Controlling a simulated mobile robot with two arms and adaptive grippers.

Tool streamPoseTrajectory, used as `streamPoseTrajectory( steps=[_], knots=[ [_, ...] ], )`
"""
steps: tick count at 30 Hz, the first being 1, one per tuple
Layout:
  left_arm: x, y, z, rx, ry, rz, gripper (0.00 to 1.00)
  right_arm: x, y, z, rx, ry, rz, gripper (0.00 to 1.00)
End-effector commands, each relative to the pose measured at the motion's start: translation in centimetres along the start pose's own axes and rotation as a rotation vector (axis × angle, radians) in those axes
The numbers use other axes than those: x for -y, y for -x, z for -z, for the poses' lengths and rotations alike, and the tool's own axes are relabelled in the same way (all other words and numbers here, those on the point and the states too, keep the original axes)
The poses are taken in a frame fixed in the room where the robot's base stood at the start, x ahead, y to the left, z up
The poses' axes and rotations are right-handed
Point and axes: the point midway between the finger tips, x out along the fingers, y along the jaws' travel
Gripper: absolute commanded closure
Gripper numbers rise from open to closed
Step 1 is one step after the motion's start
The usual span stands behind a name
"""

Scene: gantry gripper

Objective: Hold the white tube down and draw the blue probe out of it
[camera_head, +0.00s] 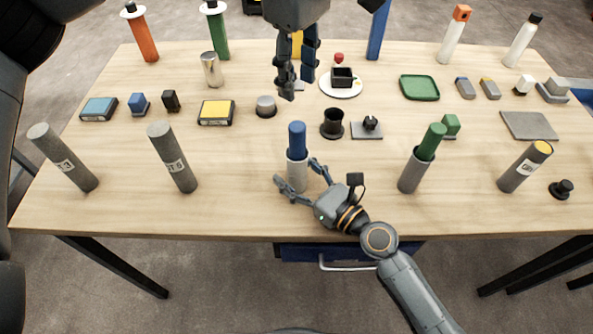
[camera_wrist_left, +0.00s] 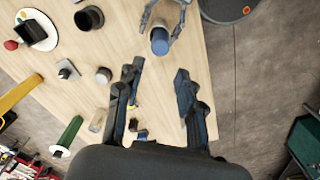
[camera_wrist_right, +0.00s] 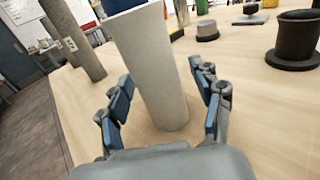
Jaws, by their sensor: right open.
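The white tube (camera_head: 297,176) stands upright near the front middle of the table, and the blue probe (camera_head: 297,138) sticks up out of its top. The probe's blue end shows in the left wrist view (camera_wrist_left: 160,42). My right gripper (camera_head: 297,171) is low at the tube, its open fingers on either side of it. In the right wrist view the tube (camera_wrist_right: 150,75) stands between the fingers, with gaps visible on both sides. My left gripper (camera_head: 298,87) is open and empty, pointing down above the table, behind and higher than the probe.
Grey tubes stand left (camera_head: 172,158) and far left (camera_head: 65,160). A grey tube with a green probe (camera_head: 427,145) and one with a yellow top (camera_head: 525,165) stand right. A black cup (camera_head: 332,124) sits just behind the white tube. The table's front edge is close below it.

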Motion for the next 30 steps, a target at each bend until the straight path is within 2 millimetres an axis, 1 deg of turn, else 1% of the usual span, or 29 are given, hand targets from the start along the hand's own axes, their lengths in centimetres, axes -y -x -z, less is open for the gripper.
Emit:
streamPoseTrajectory(
  steps=[2,3,5,6,8,9,11,12,14,15,17,20,30],
  knots=[
    [0.0,0.0,0.0,0.000,0.000,0.000,0.62,0.0,0.0,0.0,0.000,0.000,0.000,0.34],
    [0.0,0.0,0.0,0.000,0.000,0.000,0.62,0.0,0.0,0.0,0.000,0.000,0.000,0.43],
    [0.0,0.0,0.0,0.000,0.000,0.000,0.62,0.0,0.0,0.0,0.000,0.000,0.000,0.55],
    [0.0,0.0,0.0,0.000,0.000,0.000,0.62,0.0,0.0,0.0,0.000,0.000,0.000,0.63],
    [0.0,0.0,0.0,0.000,0.000,0.000,0.62,0.0,0.0,0.0,0.000,0.000,0.000,0.75],
    [0.0,0.0,0.0,0.000,0.000,0.000,0.62,0.0,0.0,0.0,0.000,0.000,0.000,0.83],
    [0.0,0.0,0.0,0.000,0.000,0.000,0.62,0.0,0.0,0.0,0.000,0.000,0.000,0.94],
    [0.0,0.0,0.0,0.000,0.000,0.000,0.60,0.0,0.0,0.0,0.000,0.000,0.000,0.94],
    [0.0,0.0,0.0,0.000,-0.004,0.000,0.48,0.0,0.0,0.0,0.000,0.000,0.000,0.94],
    [0.0,0.0,0.0,0.000,-0.014,0.000,0.44,0.0,0.0,0.0,0.000,0.000,0.000,0.94],
    [0.0,-0.1,0.0,0.000,-0.044,0.001,0.44,0.0,0.0,0.0,0.000,0.000,0.000,0.94],
    [0.0,-0.4,0.0,0.001,-0.151,0.002,0.44,0.0,0.0,0.0,0.000,0.000,0.000,0.94],
    [0.1,-1.7,-0.1,0.001,-0.765,0.001,0.44,0.0,0.1,0.0,0.000,0.001,0.000,0.94]
  ],
)
